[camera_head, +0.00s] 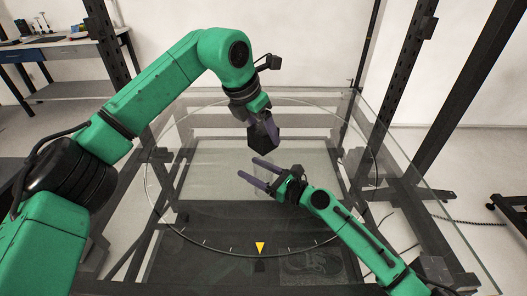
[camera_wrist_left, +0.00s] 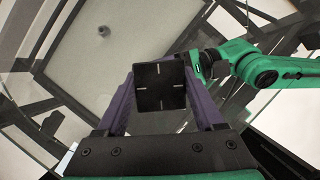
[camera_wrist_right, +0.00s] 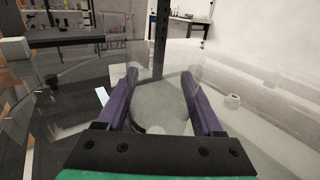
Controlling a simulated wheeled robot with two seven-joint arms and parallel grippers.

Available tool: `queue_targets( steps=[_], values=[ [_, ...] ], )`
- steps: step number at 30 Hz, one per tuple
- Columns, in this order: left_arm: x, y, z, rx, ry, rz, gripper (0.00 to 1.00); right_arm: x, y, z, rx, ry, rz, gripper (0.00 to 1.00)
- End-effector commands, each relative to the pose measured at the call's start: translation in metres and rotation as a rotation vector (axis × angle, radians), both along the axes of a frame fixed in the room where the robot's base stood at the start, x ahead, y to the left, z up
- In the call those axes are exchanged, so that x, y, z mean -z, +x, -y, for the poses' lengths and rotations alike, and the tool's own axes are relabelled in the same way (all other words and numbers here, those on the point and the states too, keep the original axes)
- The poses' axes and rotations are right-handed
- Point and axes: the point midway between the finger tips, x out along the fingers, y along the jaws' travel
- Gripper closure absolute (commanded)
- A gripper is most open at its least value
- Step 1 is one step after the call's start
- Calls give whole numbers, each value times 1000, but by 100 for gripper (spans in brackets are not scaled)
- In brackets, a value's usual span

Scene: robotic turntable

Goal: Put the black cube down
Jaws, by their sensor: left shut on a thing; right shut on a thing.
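The black cube (camera_head: 264,141) is held in the air between the purple fingers of my left gripper (camera_head: 262,131), above the glass turntable (camera_head: 205,244). In the left wrist view the black cube (camera_wrist_left: 160,88) shows a face with short white marks, with a finger on each side. My right gripper (camera_head: 249,169) is lower and nearer, its fingers pointing left. In the right wrist view a clear, glass-like round object (camera_wrist_right: 162,103) sits between its fingers. Its full outline is hard to make out.
A yellow triangle (camera_head: 260,248) marks the near side of the turntable's ring. Dark frame posts (camera_head: 390,95) stand around the glass. A workbench (camera_head: 62,50) is at the back left. The glass around the grippers looks clear.

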Motion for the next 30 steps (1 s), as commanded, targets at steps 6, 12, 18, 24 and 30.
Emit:
queue_targets(
  steps=[6, 12, 18, 24, 30],
  values=[
    [36, 0, 0, 2, -1, -1, 96, 0, 0, 0, 0, 0, 0, 100],
    [49, 0, 0, 1, -3, 2, 96, 0, 0, 0, 0, 0, 0, 100],
    [52, 0, 0, 3, -1, 0, 27, 0, 0, 0, 0, -1, -1, 100],
    [52, 0, 0, 2, -1, 1, 0, 0, 0, 0, 0, -1, -1, 100],
    [47, 0, 0, 2, -2, 2, 0, 0, 0, 0, 0, -1, -1, 100]
  ],
)
